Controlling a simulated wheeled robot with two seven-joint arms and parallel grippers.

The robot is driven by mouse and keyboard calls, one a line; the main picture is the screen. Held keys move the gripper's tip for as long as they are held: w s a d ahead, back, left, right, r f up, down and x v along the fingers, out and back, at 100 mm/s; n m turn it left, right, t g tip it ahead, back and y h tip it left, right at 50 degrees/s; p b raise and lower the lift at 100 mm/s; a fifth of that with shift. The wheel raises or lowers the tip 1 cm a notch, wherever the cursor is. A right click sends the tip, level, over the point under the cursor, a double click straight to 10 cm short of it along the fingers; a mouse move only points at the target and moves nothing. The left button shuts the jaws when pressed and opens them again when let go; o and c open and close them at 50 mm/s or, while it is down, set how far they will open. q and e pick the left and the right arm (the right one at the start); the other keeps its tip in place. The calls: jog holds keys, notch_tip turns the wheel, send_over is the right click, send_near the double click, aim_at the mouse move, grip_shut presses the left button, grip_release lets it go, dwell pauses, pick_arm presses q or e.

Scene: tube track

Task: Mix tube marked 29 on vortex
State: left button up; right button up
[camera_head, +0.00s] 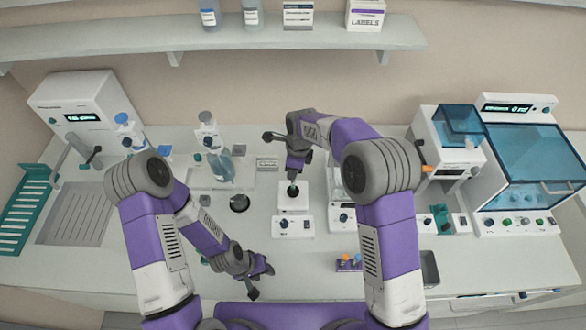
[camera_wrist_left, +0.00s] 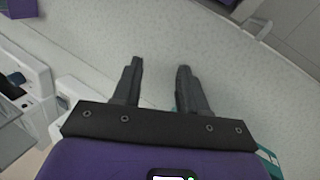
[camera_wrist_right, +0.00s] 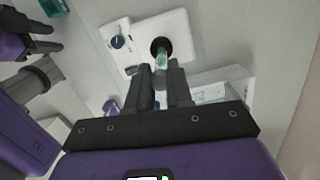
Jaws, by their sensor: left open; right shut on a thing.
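My right gripper (camera_head: 292,178) is shut on a small tube (camera_wrist_right: 161,61) with greenish contents, directly over the white vortex mixer (camera_head: 293,225). In the right wrist view the tube's lower end is at the mixer's black cup (camera_wrist_right: 160,46); I cannot tell how firmly it presses in. The number on the tube cannot be read. In the right wrist view the mixer (camera_wrist_right: 183,28) shows a dark knob on its front. My left gripper (camera_head: 260,278) is open and empty, low over the bench in front of the mixer; its parted fingers show in the left wrist view (camera_wrist_left: 157,68).
A small purple rack (camera_head: 348,266) with orange and blue caps stands right of the mixer, near a grey tray (camera_head: 429,268). Bottles and a clear flask (camera_head: 218,165) stand left. Machines with blue lids (camera_head: 525,160) fill the right side. A shelf (camera_head: 220,38) runs behind.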

pick_arm(q)
jog(key=shift+f, duration=0.15)
pick_arm(e)
jog(key=shift+f, duration=0.2)
pick_arm(q)
jog(key=shift+f, duration=0.15)
pick_arm(e)
jog(key=shift+f, duration=0.2)
pick_arm(q)
jog(key=shift+f+b, duration=0.2)
jog(key=shift+b, duration=0.3)
pick_arm(e)
jog(key=shift+f, duration=0.4)
pick_arm(q)
jog(key=shift+s+a+f+b, duration=0.15)
jog(key=shift+f+b, duration=0.25)
jog(key=shift+b, duration=0.05)
pick_arm(e)
jog(key=shift+s+f, duration=0.3)
jog(key=shift+f, duration=0.3)
dwell(5.4)
